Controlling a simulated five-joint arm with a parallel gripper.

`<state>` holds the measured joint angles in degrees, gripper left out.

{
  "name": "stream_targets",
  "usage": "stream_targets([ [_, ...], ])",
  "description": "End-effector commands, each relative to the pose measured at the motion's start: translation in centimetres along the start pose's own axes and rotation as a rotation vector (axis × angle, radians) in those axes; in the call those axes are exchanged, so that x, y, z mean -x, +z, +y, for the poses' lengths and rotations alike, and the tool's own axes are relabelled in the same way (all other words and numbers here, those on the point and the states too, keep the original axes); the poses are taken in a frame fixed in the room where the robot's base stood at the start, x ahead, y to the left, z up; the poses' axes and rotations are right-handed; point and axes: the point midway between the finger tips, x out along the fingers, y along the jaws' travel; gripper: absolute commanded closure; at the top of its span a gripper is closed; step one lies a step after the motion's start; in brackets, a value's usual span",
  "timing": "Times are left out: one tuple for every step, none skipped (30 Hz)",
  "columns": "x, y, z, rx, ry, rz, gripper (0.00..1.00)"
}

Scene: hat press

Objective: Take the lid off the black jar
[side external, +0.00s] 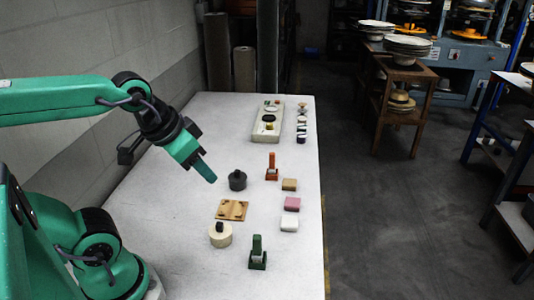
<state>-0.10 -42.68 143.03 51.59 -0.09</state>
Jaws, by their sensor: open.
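The black jar (238,182) stands upright on the white table, right of the middle of my arm's reach. Its lid (237,174) has a small knob and sits on top of it. My gripper (209,176) is open and empty. It hangs in the air to the left of the black jar and above the table, pointing down and to the right. It appears apart from the jar. Only one finger shows clearly; the other is hidden.
A cream jar with a dark knob (220,235), a wooden board (232,210), a green stand (258,254) and an orange stand (272,167) are nearby. A long tray (268,138) lies at the back.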

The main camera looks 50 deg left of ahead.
Motion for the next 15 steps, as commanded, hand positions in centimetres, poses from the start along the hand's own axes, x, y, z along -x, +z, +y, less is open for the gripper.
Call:
stream_targets([
  [0.0, -0.2, -0.1, 0.005, -0.002, -0.003, 0.58],
  [-0.1, -0.3, -0.1, 0.009, -0.003, -0.006, 0.58],
  [-0.1, -0.5, -0.2, 0.016, -0.005, -0.011, 0.58],
  [-0.2, -0.7, -0.3, 0.021, -0.006, -0.015, 0.58],
  [-0.2, -0.9, -0.4, 0.028, -0.008, -0.020, 0.58],
  [-0.3, -1.2, -0.6, 0.038, -0.011, -0.027, 0.58],
  [-0.4, -1.5, -0.7, 0.047, -0.013, -0.033, 0.58],
  [-0.5, -1.8, -0.8, 0.057, -0.016, -0.041, 0.58],
  [-0.7, -2.2, -1.1, 0.072, -0.020, -0.050, 0.58],
  [-0.8, -2.6, -1.3, 0.085, -0.024, -0.059, 0.58],
  [-1.0, -3.0, -1.5, 0.097, -0.027, -0.067, 0.58],
  [-1.2, -3.5, -1.8, 0.114, -0.032, -0.079, 0.58],
  [-1.4, -3.9, -2.0, 0.128, -0.036, -0.088, 0.58],
  [-1.6, -4.3, -2.3, 0.143, -0.039, -0.097, 0.58],
  [-1.9, -4.8, -2.6, 0.162, -0.044, -0.109, 0.58],
])
